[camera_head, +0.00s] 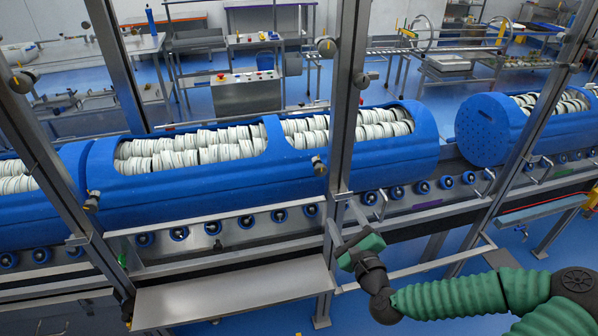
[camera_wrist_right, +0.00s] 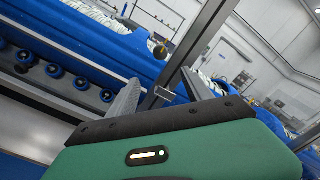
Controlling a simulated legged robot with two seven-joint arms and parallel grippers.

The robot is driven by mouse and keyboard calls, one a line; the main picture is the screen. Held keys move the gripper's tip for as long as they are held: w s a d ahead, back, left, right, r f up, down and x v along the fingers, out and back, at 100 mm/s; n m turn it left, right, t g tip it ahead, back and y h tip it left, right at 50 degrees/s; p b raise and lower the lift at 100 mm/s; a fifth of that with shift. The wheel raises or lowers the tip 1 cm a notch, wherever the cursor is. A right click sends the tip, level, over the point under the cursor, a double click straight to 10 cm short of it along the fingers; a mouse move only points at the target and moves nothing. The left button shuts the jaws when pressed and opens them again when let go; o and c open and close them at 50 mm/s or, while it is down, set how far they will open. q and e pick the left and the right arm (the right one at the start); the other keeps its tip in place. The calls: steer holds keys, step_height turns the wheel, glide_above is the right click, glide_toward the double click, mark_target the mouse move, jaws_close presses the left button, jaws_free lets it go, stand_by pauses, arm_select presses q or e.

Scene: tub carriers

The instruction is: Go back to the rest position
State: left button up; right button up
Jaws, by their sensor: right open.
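My right gripper (camera_head: 343,214) is open, with its two grey fingers apart and nothing between them. It is in front of the steel frame, near the right end of the flat steel shelf (camera_head: 235,292). In the right wrist view its fingers (camera_wrist_right: 162,76) point towards a steel post (camera_wrist_right: 190,50) and the blue tub carriers. My green-sleeved right arm comes in from the lower right. My left gripper is not in either view.
Blue tub carriers (camera_head: 190,195) filled with white round tubs lie on a roller line (camera_head: 212,228) behind the frame. Upright steel posts (camera_head: 343,110) stand close to my right gripper. Blue floor is open at the lower middle. Steel benches stand at the back.

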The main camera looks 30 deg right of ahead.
steer(key=s+a+f+n+g+y, duration=0.3)
steer(key=a+f+n+g, duration=0.2)
steer(key=a+f+n, duration=0.35)
steer(key=s+a+f+n+g+y, duration=0.3)
steer(key=a+f+n+g, duration=0.2)
steer(key=a+f+n, duration=0.35)
steer(key=s+a+r+n+g+h, duration=0.1)
steer(key=s+r+n+g, duration=0.3)
steer(key=n, duration=0.9)
steer(key=shift+s+a+r+g+h, duration=0.15)
steer(key=shift+s+r+g+h, duration=0.2)
steer(key=shift+s+r, duration=1.7)
steer(key=shift+s+f, duration=0.45)
steer(key=shift+f, duration=0.15)
